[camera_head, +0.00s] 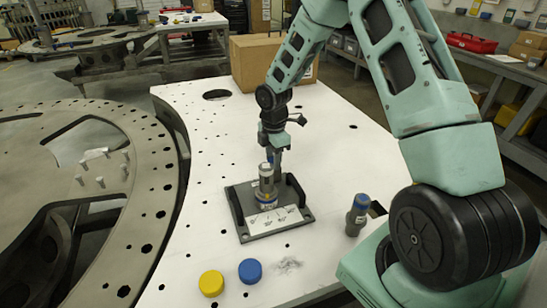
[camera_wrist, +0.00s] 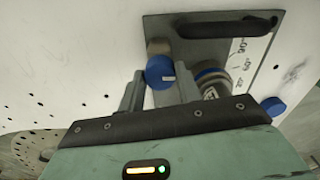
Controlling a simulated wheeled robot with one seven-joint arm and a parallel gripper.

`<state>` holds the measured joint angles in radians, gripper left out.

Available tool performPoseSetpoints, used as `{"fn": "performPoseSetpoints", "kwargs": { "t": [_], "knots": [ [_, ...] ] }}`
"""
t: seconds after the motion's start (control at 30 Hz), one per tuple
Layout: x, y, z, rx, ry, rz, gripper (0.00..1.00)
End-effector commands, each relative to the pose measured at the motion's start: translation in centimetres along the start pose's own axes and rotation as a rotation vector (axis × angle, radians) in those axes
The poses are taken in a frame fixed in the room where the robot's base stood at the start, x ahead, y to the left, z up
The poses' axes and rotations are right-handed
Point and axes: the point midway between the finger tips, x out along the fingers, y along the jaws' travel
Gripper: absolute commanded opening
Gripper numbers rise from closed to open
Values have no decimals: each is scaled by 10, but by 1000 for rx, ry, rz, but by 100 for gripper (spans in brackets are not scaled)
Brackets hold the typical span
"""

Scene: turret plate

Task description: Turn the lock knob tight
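The lock knob (camera_wrist: 160,72) is a short blue-capped cylinder on the dark base plate, seen in the wrist view. My gripper (camera_wrist: 159,78) has one finger on each side of it. A narrow gap shows at the left finger; contact on the right is unclear. Beside the knob, a silver cylinder with a blue ring (camera_wrist: 211,78) stands by the angle marks. In the head view, this silver cylinder (camera_head: 266,182) stands upright on the base plate (camera_head: 248,228). My gripper (camera_head: 277,160) points down just behind it, and there the knob is hidden.
A black handle (camera_head: 237,208) rises at the plate's left side, another at its right. A grey cylinder with a blue top (camera_head: 358,212) stands to the right. A yellow cap (camera_head: 211,283) and blue cap (camera_head: 251,271) lie in front. A cardboard box (camera_head: 256,62) stands at the back.

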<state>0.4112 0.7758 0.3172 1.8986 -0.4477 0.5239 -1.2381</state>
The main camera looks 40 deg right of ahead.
Motion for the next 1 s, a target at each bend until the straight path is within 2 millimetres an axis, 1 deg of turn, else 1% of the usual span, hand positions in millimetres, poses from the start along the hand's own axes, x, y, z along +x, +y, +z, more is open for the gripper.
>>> {"fn": "performPoseSetpoints", "kwargs": {
  "t": [0.17, 0.37, 0.57, 1.0],
  "knots": [
    [0, 0, 0, 19, -1, 0, 11],
    [0, 0, 0, 99, -3, 1, 11],
    [1, 0, 0, 252, -5, 1, 11],
    [1, 0, 0, 669, -10, 2, 11]
  ]
}}
